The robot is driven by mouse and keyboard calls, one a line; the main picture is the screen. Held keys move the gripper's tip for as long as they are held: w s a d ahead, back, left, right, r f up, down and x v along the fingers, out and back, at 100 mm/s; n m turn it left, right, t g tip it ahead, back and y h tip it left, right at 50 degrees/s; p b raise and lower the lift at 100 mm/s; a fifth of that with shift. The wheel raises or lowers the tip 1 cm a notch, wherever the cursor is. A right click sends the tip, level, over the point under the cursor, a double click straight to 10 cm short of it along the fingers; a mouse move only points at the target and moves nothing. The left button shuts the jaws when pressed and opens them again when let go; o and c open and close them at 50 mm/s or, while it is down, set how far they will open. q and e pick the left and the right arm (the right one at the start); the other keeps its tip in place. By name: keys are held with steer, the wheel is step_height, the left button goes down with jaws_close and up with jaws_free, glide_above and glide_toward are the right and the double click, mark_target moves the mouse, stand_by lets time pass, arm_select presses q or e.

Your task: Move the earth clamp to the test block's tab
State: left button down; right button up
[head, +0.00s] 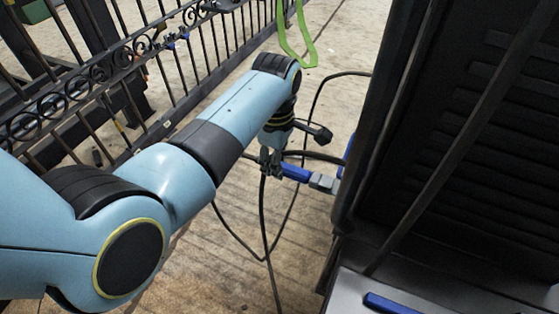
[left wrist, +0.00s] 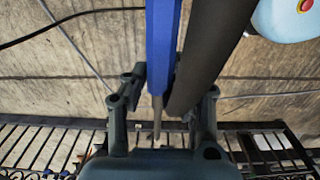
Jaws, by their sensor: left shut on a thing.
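The earth clamp (head: 295,173), with a blue handle and a grey end, sticks out to the right from my left gripper (head: 272,162). The gripper is shut on it, above the floor beside the dark cabinet. In the left wrist view, a blue bar (left wrist: 162,45) runs up from between the fingers of the gripper (left wrist: 165,98), with a thick dark bar (left wrist: 210,50) close beside it. A black cable (head: 264,220) hangs below the gripper. I cannot make out the test block or its tab for certain. My right gripper is out of view.
A black scroll gate (head: 110,75) runs along the left, with small blue pieces (head: 177,40) on it. A dark slatted cabinet (head: 470,130) fills the right. A green loop (head: 297,45) hangs at the top. A blue bar (head: 388,304) lies on a light surface at lower right.

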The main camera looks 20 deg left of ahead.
arm_select(q)
steer(key=shift+w+a+p, duration=0.1)
steer(key=shift+a+p, duration=0.2)
steer(key=shift+a, duration=0.7)
steer(key=shift+a+p, duration=0.35)
steer(key=shift+a, duration=1.1)
steer(key=shift+w+a, duration=0.1)
steer(key=shift+a, duration=0.9)
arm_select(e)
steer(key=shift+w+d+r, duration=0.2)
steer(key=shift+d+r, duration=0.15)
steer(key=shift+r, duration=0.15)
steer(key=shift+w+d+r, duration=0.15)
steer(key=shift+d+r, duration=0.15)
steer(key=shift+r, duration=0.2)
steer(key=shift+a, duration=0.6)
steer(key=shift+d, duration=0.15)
